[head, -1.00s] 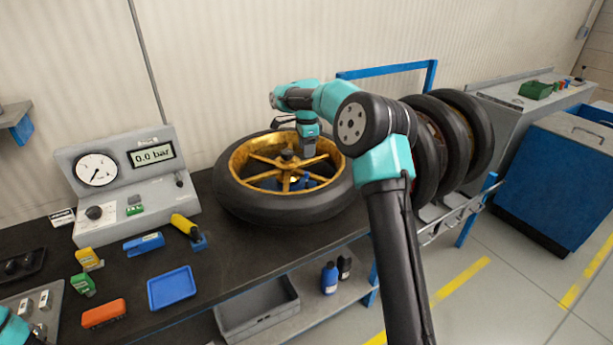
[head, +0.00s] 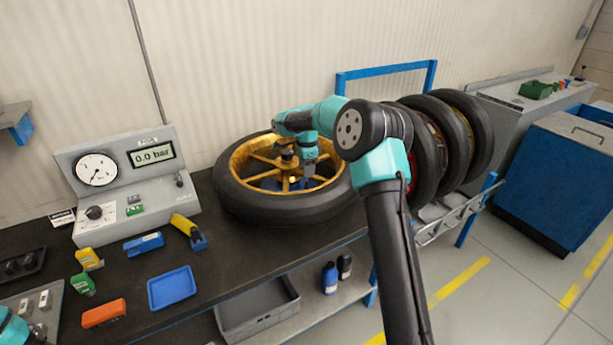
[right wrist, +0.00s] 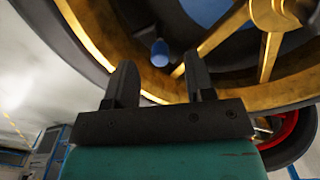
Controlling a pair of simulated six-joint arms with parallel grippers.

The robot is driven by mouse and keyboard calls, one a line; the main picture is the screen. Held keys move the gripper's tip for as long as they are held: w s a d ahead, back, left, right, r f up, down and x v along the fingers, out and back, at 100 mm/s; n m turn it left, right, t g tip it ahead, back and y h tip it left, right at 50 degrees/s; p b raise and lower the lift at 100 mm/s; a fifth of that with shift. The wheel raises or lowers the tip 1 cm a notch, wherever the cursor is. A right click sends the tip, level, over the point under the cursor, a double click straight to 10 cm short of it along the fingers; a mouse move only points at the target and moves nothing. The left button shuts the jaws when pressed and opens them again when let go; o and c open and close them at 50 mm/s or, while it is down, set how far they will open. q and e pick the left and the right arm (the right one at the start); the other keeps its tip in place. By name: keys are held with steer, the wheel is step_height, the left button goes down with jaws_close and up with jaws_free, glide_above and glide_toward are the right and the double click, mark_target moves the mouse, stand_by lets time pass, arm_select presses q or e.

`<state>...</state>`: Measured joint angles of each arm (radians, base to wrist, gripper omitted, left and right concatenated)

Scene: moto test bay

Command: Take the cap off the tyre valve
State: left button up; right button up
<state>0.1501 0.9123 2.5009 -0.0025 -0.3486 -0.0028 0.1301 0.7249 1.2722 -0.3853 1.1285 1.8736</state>
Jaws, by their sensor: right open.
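The motorcycle wheel (head: 330,208) with a black tyre and gold spoked rim lies flat on the dark bench. In the right wrist view, a small blue round piece (right wrist: 160,50), which looks like the valve cap, shows at the inside of the gold rim (right wrist: 150,84). My right gripper (right wrist: 158,72) is open, its two dark fingers apart, with the blue piece seen in the gap just beyond the tips. It does not touch it. In the head view my right gripper (head: 309,172) points down inside the rim, and the cap cannot be made out. Only a teal bit of my left arm shows.
A gauge console (head: 125,185) reading 0.0 bar stands at the left. A blue tray (head: 171,288), an orange case (head: 104,312) and small tools lie in front. More wheels (head: 470,130) stand in a rack at the right. The bench between tray and wheel is mostly clear.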

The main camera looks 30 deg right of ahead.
steer(key=shift+f, duration=0.9)
jaws_close()
